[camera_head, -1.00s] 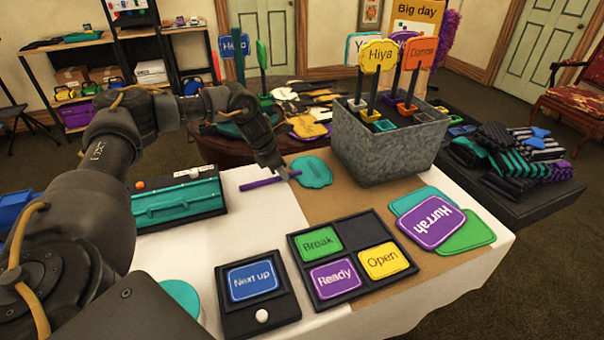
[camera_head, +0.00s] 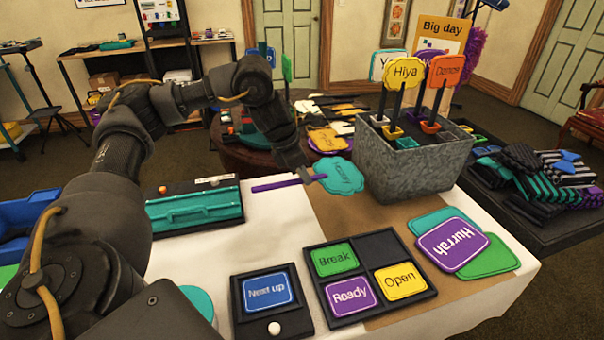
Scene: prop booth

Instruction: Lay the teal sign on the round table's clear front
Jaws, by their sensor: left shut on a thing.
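My left gripper (camera_head: 308,177) is shut on the stick close to the head. The sign is tilted, with its face toward me, just left of the grey metal bin. It appears raised off the white and brown table top. The dark brown round table (camera_head: 238,158) stands behind, partly hidden by my left arm. Its top carries several props, including a yellow sign (camera_head: 327,140) and a purple one under it. My right gripper is out of view.
The grey bin (camera_head: 405,172) holds upright signs and stands close right of the teal sign. A teal case (camera_head: 195,208) lies left. A black card tray (camera_head: 345,310) and a purple "Hurrah" sign (camera_head: 450,245) are in front. A dark low table with striped cloths is right.

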